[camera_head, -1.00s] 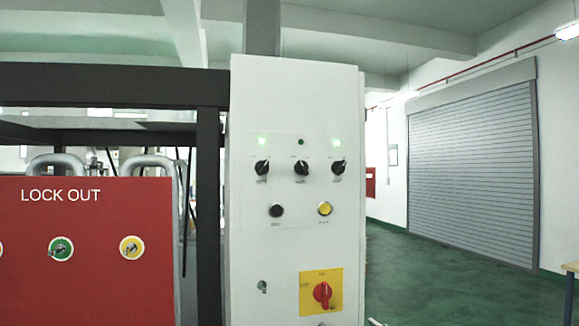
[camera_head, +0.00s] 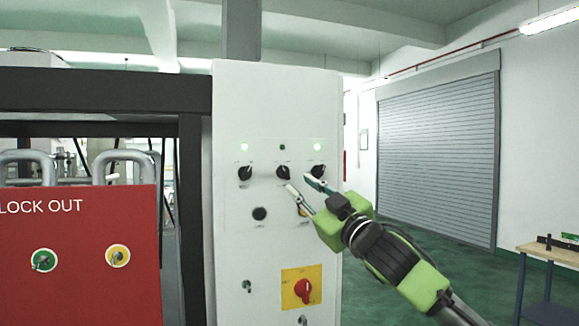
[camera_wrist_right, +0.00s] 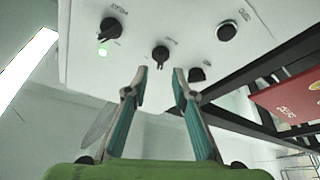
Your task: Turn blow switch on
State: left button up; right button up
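The white control panel (camera_head: 235,115) stands ahead with three black rotary switches in a row: left (camera_head: 245,173), middle (camera_head: 283,172) and right (camera_head: 317,171). The lamps above the left and right ones glow green; the lamp above the middle one (camera_head: 282,147) is dark. Their labels are too small to read, so I cannot tell which is the blow switch. My right gripper (camera_head: 299,183) is open and empty just in front of the panel. In the right wrist view its fingertips (camera_wrist_right: 160,72) point at the middle switch (camera_wrist_right: 160,54), apart from it. My left gripper is not in view.
Below the switches are a black button (camera_head: 260,214) and a yellow button (camera_head: 302,211), partly hidden by my gripper. A red rotary switch (camera_head: 303,287) sits lower. A red lockout box (camera_head: 80,250) stands left. The floor toward the shutter (camera_head: 437,150) is clear; a table (camera_head: 550,252) stands right.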

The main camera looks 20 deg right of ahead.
aim_at(286, 174)
jog(key=p+x, duration=0.2)
jog(key=x, duration=0.3)
jog(key=shift+w+a+r+p, duration=0.25)
jog(key=shift+r+p, duration=0.05)
jog(key=shift+w, duration=0.45)
jog(key=shift+s, duration=0.1)
grip_shut()
